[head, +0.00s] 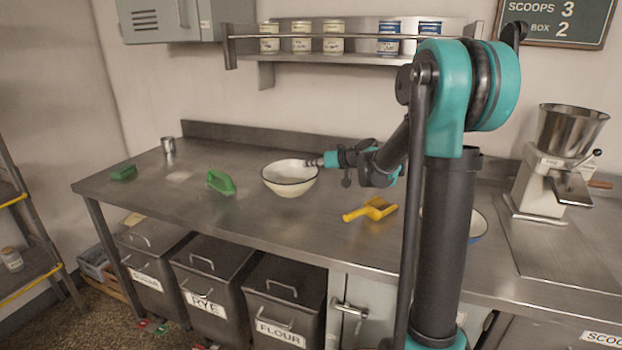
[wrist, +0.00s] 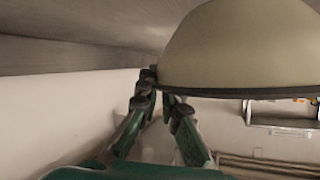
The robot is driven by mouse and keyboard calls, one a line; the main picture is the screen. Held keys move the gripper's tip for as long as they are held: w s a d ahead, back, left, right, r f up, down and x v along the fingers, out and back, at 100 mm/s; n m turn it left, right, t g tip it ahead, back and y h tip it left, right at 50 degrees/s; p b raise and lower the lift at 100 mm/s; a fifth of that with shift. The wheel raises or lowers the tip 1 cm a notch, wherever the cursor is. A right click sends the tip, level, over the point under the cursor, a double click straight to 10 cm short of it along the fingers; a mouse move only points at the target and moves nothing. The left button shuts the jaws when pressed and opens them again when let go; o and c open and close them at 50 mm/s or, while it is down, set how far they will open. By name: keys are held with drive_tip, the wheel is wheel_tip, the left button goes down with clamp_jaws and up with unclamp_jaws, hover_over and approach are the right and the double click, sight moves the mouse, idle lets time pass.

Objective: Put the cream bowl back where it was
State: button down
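The cream bowl (head: 289,187), with a dark rim, is upright over the middle of the steel counter. I cannot tell whether its base touches the counter. My gripper (head: 316,163) reaches its right-hand rim from the right. In the wrist view, the bowl (wrist: 240,50) appears inverted and fills the upper right. The fingertips of my gripper (wrist: 154,82) come together at the rim's edge and appear shut on it. The bowl's base is cut off in that view.
A yellow scoop (head: 371,209) lies right of the bowl, and a green-handled tool (head: 221,182) left. A blue-rimmed bowl (head: 479,226) is partly hidden behind my arm. A green block (head: 123,172) and metal cup (head: 168,145) stand far left; a grinder (head: 557,160) stands right.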

drive_tip(key=shift+f, duration=2.55)
drive_tip(key=c, duration=1.7)
unclamp_jaws()
drive_tip(key=v, duration=1.2)
